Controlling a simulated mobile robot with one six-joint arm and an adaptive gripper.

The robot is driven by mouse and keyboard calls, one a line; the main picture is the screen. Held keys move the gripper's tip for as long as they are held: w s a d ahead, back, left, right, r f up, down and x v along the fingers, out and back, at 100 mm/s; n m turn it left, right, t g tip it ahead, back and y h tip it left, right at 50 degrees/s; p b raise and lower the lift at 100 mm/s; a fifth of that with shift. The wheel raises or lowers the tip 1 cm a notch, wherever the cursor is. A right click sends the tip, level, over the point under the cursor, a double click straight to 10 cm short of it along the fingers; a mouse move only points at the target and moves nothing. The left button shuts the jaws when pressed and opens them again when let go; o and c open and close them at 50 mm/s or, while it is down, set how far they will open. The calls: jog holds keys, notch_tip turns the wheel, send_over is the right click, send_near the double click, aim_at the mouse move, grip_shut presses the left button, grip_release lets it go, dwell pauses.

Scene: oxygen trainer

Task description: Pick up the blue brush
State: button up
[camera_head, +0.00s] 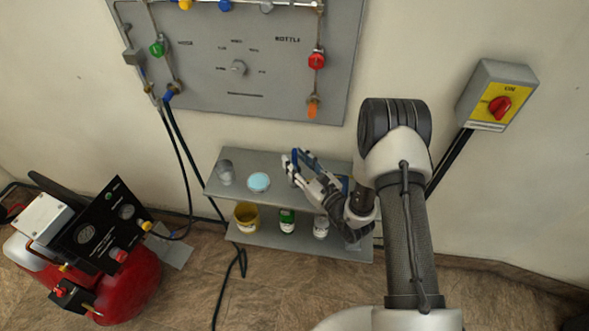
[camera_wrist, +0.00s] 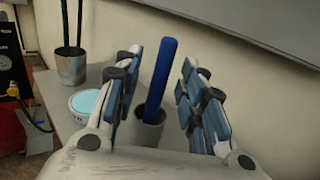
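In the wrist view the blue brush (camera_wrist: 161,72) shows as a long blue handle, leaning slightly, with its lower end inside a small grey cup (camera_wrist: 149,131). My gripper (camera_wrist: 163,62) is open, with one finger to the left and one to the right of the handle. I see a gap between the handle and each finger; how deep the handle lies between them is hard to tell. In the head view my gripper (camera_head: 297,163) is over the right part of the upper shelf (camera_head: 236,191). There I cannot tell the brush from the blue finger pads.
A light blue round tub (camera_wrist: 86,103) and a grey cup with dark sticks (camera_wrist: 70,66) stand left of the brush. A yellow container (camera_head: 246,218), green bottle (camera_head: 287,221) and white bottle (camera_head: 321,226) stand on the lower shelf. The wall is close behind.

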jog(key=shift+x, duration=0.8)
jog(key=shift+d, duration=0.1)
jog(key=shift+c, duration=0.2)
grip_shut()
